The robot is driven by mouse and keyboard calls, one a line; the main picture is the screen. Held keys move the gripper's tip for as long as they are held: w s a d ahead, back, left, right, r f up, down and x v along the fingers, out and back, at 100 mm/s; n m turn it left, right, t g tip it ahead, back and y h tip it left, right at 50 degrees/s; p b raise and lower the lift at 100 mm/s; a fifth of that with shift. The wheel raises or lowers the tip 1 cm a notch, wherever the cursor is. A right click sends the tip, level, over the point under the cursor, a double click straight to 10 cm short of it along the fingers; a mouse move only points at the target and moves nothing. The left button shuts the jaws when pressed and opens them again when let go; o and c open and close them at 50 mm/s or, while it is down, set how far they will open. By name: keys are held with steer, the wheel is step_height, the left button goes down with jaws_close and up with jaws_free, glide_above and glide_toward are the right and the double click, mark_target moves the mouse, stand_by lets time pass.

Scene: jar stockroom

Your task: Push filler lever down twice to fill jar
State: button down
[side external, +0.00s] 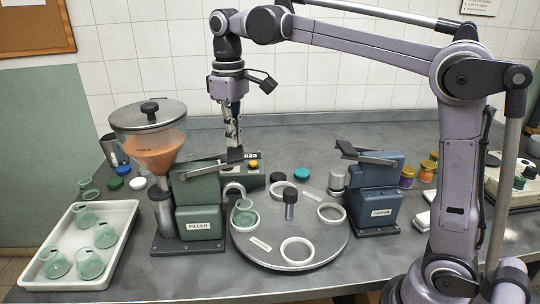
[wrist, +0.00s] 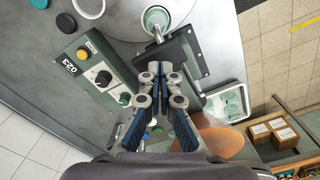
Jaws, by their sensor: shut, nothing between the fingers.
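In the wrist view the closed fingertips (wrist: 164,68) overlap the dark lever end (wrist: 178,50). A green glass jar (side external: 246,216) sits in a turntable ring by the filler spout; it also shows in the wrist view (wrist: 156,17). Its contents are unclear.
The round turntable (side external: 268,256) has several white rings. A blue capper (side external: 375,198) stands to its right. A white tray (side external: 125,225) of green jars is at left. Loose lids (side external: 123,170) lie behind the tray.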

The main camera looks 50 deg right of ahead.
mark_target(236, 151)
steer(key=shift+f, duration=0.15)
stand_by(0.4)
steer(key=shift+f, duration=1.15)
steer(key=shift+s+d+f, duration=0.15)
steer(key=shift+f, duration=1.85)
steer(key=shift+r, duration=3.35)
steer(key=shift+f, duration=0.2)
